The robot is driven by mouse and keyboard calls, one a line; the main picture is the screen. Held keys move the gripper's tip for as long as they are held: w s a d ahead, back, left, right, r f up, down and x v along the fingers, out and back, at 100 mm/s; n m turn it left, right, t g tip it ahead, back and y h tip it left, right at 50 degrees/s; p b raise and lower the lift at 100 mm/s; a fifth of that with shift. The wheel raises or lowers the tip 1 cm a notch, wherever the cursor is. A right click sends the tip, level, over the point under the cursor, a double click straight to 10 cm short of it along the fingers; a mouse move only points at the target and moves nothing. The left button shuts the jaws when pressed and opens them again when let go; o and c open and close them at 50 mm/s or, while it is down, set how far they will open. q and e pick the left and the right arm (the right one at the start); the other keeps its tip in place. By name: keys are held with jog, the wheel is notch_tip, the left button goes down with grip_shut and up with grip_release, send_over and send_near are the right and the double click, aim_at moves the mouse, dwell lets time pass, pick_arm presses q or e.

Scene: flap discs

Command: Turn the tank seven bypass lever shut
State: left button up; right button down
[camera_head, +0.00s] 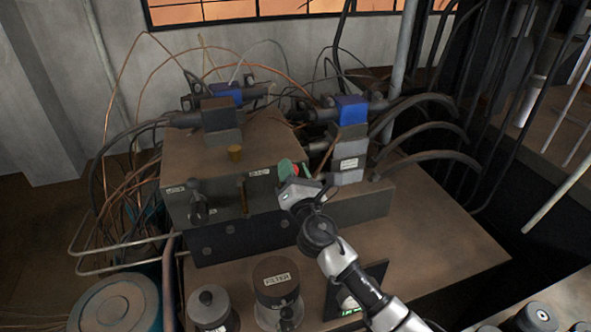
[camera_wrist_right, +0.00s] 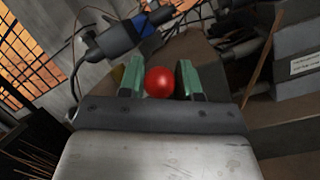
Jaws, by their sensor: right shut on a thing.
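A round red knob (camera_wrist_right: 159,82) sits between the two green fingertips of my right gripper (camera_wrist_right: 160,80) in the right wrist view. The gripper is shut on it. In the head view the right gripper (camera_head: 291,170) is at the front right of the brown valve block (camera_head: 230,160), and a small bit of the red knob (camera_head: 296,169) shows beside the green fingers. The lever's shaft and its label are hidden behind the gripper, so I cannot tell its angle. My left gripper is not in view.
Another dark lever (camera_head: 198,202) stands on the block's front left. Blue-topped valves (camera_head: 351,108) with hoses stand behind. A jar labelled FILTER (camera_head: 276,283) and a dark-capped canister (camera_head: 208,306) stand in front. The brown bench top (camera_head: 440,235) is clear at right.

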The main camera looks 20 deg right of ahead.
jog(key=shift+a+f, duration=0.15)
jog(key=shift+a, duration=0.15)
jog(key=c, duration=1.2)
grip_release()
jog(key=o, duration=0.4)
jog(key=shift+a, duration=0.2)
jog(key=shift+o, duration=0.2)
jog(key=shift+d, duration=0.15)
jog(key=shift+s+f, duration=0.1)
jog(key=shift+s, duration=0.1)
jog(key=b+v, duration=0.3)
jog(key=v, duration=0.7)
jog(key=shift+s, duration=0.2)
